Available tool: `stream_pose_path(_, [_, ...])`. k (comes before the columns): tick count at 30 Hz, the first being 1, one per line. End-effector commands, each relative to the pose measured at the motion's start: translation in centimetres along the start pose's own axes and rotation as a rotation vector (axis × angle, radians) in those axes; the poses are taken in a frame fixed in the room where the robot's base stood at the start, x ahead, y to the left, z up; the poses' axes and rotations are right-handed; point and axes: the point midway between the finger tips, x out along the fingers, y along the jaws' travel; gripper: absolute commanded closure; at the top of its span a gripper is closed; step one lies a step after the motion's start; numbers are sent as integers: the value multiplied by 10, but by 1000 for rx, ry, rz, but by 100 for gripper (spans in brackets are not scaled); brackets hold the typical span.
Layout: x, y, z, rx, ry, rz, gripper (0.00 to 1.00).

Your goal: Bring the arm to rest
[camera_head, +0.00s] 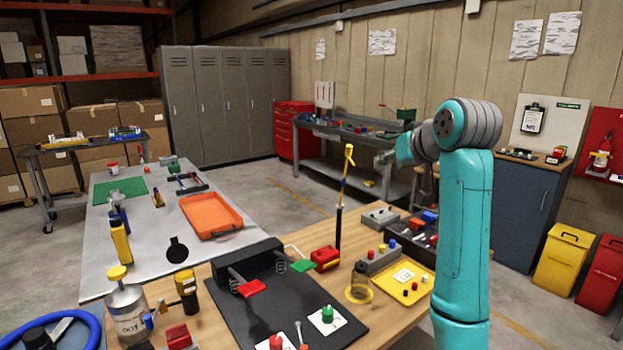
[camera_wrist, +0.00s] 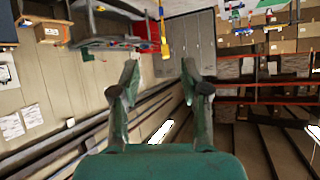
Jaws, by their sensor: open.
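My teal arm (camera_head: 465,225) stands upright at the right of the head view, its upper part bent toward the left. My gripper (camera_head: 383,159) is raised above the wooden bench and points away from me. In the wrist view both fingers of my gripper (camera_wrist: 160,80) are spread apart with nothing between them. The wrist view is upside down, with the lockers (camera_wrist: 183,45) beyond the fingertips. In the head view the fingertips are small and hard to make out.
The wooden bench (camera_head: 395,318) below holds a black mat with pedals (camera_head: 310,318), a yellow tray (camera_head: 403,284) and a tall black rod with a yellow top (camera_head: 339,215). A grey table (camera_head: 150,241) carries an orange tray (camera_head: 211,215). Air around my gripper looks free.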

Motion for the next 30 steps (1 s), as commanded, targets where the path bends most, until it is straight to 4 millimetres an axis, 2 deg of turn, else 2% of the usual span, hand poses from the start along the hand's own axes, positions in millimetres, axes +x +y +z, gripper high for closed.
stream_pose_path(8, [30,5,42,18,6,6,54])
stream_pose_path(14, [59,10,91,37,18,13,54])
stream_pose_path(21, [96,16,184,67,44,33,54])
stream_pose_path(30, [113,18,305,94,76,65,54])
